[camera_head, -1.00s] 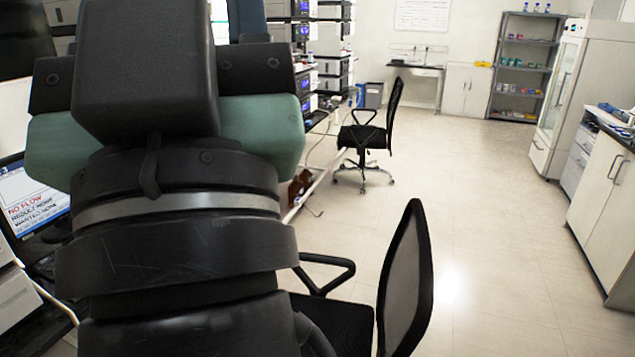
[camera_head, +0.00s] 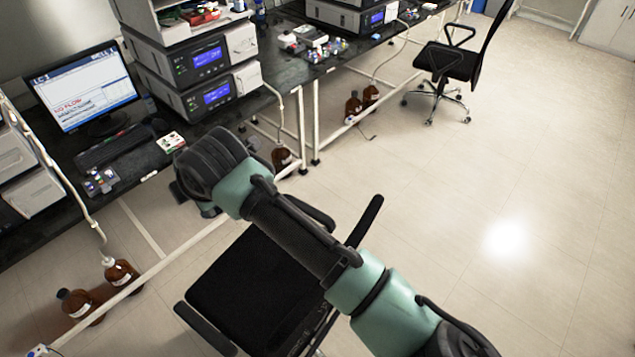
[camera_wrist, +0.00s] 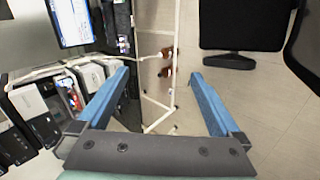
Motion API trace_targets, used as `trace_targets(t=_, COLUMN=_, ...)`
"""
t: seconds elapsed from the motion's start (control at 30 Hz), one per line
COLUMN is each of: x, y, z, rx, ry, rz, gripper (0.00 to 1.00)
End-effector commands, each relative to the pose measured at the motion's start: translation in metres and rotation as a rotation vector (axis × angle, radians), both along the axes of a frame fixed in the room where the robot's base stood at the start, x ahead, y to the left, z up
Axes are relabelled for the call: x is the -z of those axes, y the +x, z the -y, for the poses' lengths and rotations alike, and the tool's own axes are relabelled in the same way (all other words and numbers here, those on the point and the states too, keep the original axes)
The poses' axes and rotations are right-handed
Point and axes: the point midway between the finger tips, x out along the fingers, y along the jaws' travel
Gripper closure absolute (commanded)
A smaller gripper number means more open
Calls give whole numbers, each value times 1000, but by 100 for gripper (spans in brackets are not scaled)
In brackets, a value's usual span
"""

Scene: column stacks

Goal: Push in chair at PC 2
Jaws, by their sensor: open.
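A black office chair (camera_head: 245,285) stands on the floor beside the bench, below the monitor. Its seat and armrests show; my arm crosses over it and hides part of the backrest. In the wrist view the seat (camera_wrist: 245,25) is at the upper right, with the backrest at the right edge. My gripper (camera_wrist: 158,74) is open and empty; its two blue fingers are apart, over bench edge and floor, left of the chair. In the head view the fingers are mostly hidden behind my dark wrist. A monitor (camera_head: 82,88) and keyboard (camera_head: 115,145) stand on the dark bench. I see no PC number.
A second black chair (camera_head: 450,62) stands farther off by the bench. Brown bottles (camera_head: 122,275) stand on the floor under the bench, among white frame bars (camera_head: 160,262). Stacked instruments (camera_head: 205,75) stand on the bench. The floor at right is clear.

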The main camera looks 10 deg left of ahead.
Motion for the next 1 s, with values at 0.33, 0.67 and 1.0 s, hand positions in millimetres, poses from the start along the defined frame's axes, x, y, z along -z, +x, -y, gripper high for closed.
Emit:
trace_targets(t=0.33, x=105, y=-43, z=185, rx=-205, ry=-548, rz=-329, gripper=0)
trace_targets(t=0.67, x=129, y=-55, z=217, rx=-239, ry=-608, rz=-391, gripper=0)
trace_targets(t=1.0, x=189, y=-54, z=216, rx=-237, ry=-609, rz=-387, gripper=0)
